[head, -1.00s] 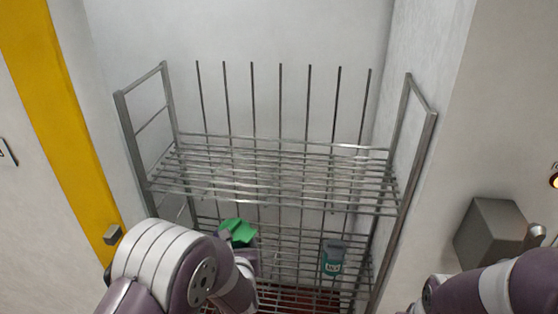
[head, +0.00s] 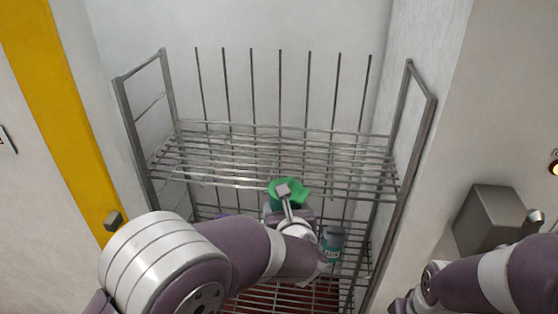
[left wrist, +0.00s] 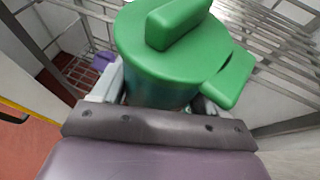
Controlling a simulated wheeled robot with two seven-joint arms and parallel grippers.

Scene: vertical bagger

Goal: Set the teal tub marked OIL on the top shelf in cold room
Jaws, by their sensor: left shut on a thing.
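My left gripper (left wrist: 155,98) is shut on a tub with a bright green lid (left wrist: 170,50); its body below the lid looks dark green-teal and is mostly hidden. In the head view the green lid (head: 291,193) shows in front of the top shelf's front edge, beyond my left wrist. Any marking on the held tub is hidden. The wire rack's top shelf (head: 240,160) is empty. Another teal container with a dark top (head: 333,245) stands lower in the rack, its label too small to read. My right gripper is out of view.
Tall rack side posts (head: 418,150) and upright back rods (head: 281,95) bound the shelf. A purple thing (left wrist: 103,60) is lower in the rack. A grey wall box (head: 488,220) is at the right, a yellow strip (head: 60,110) at the left.

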